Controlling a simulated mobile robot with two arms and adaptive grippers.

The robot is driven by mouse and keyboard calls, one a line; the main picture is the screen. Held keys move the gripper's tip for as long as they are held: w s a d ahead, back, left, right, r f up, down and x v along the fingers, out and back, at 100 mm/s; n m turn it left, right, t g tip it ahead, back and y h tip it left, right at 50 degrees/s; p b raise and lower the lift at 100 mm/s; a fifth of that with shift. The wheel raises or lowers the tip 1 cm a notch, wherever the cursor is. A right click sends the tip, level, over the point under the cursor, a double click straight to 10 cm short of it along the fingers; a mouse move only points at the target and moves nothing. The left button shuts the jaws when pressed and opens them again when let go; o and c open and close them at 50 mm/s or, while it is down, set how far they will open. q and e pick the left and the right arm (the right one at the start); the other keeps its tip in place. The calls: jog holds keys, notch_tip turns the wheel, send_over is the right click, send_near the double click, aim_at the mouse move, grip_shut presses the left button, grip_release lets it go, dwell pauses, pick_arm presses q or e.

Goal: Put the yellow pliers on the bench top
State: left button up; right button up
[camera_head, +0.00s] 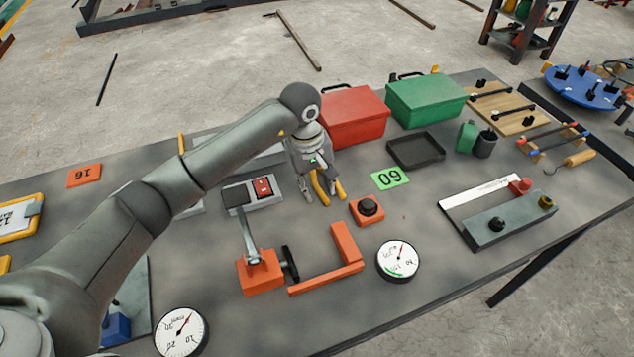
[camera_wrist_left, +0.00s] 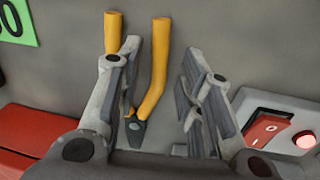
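The yellow pliers (camera_head: 321,188) have two yellow handles and a dark grey head. They appear to lie on the grey bench top (camera_head: 220,297), beneath my left gripper (camera_head: 322,192). In the left wrist view the pliers (camera_wrist_left: 157,72) show between the spread fingers of my left gripper (camera_wrist_left: 165,98), handles pointing away. The left-hand finger covers part of one handle; I cannot tell whether it touches it. My left gripper is open. My right gripper is not in view.
An orange button box (camera_head: 367,210), a switch box with a red rocker (camera_head: 262,188) and a green number card (camera_head: 390,179) surround the pliers. Red (camera_head: 353,117) and green (camera_head: 425,99) toolboxes stand behind.

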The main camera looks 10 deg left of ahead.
pick_arm(q)
jog(key=shift+r, duration=0.25)
notch_tip(320, 180, up, 12)
jog(key=a+b, duration=0.1)
jog(key=b, duration=0.1)
jog(key=shift+s+a+f+b, duration=0.2)
jog(key=shift+s+b, duration=0.15)
jog(key=shift+s, duration=0.05)
jog(key=shift+f, duration=0.1)
